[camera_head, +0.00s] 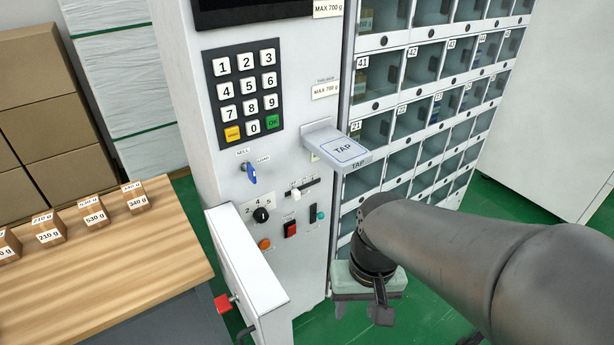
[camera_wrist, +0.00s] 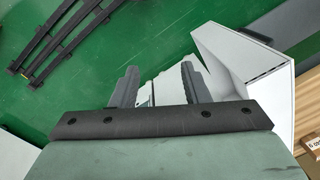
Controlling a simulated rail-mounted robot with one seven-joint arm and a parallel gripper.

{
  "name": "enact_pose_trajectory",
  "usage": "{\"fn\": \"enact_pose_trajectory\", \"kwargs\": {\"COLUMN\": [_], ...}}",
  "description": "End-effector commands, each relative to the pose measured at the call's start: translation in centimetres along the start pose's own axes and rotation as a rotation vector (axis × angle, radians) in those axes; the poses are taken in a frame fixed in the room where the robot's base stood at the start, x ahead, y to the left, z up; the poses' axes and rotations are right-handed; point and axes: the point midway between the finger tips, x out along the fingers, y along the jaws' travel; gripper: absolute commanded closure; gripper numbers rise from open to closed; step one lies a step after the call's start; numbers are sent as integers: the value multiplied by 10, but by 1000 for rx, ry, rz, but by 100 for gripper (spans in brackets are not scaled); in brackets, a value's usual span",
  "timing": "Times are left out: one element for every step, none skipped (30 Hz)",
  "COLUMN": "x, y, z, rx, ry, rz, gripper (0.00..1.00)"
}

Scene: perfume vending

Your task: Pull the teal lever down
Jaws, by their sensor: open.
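The teal lever (camera_head: 313,213) is small and sits low on the front panel of the white vending machine, right of a red rocker switch. It appears to be upright, but it is too small to tell for sure. My gripper (camera_wrist: 159,82) is open, with nothing between its two grey fingers in the wrist view. In the head view my wrist hangs in front of the compartment grid, lower right of the lever and apart from it. The lever cannot be made out in the wrist view.
A TAP card reader (camera_head: 337,146) protrudes above the lever. A key (camera_head: 251,173) and a black dial (camera_head: 261,215) are nearby. A wooden table (camera_head: 110,255) holds several weighted boxes. Green floor lies below.

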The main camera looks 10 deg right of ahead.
Motion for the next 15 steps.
{"fn": "enact_pose_trajectory", "kwargs": {"x": [25, 35, 50, 62, 73, 87, 96, 105, 116, 124, 131, 140, 147, 152, 159], "y": [-3, -6, -12, -16, -19, -24, -25, -26, -24, -20, -14, -3, 7, 19, 36], "z": [-8, -14, -24, -33, -45, -62, -77, -93, -116, -134, -152, -177, -195, -212, -232], "rx": [88, 151, 249, 329, 412, 526, 608, 690, 797, 875, 950, 1046, 1112, 1173, 1247], "ry": [-47, -80, -127, -164, -202, -250, -284, -314, -353, -381, -404, -431, -447, -459, -472], "rz": [-56, -101, -173, -234, -302, -398, -472, -550, -656, -739, -825, -938, -1022, -1106, -1212], "gripper": [58, 58, 58, 58, 58, 58, 58, 58, 58, 58, 58, 58, 58, 58, 58]}}
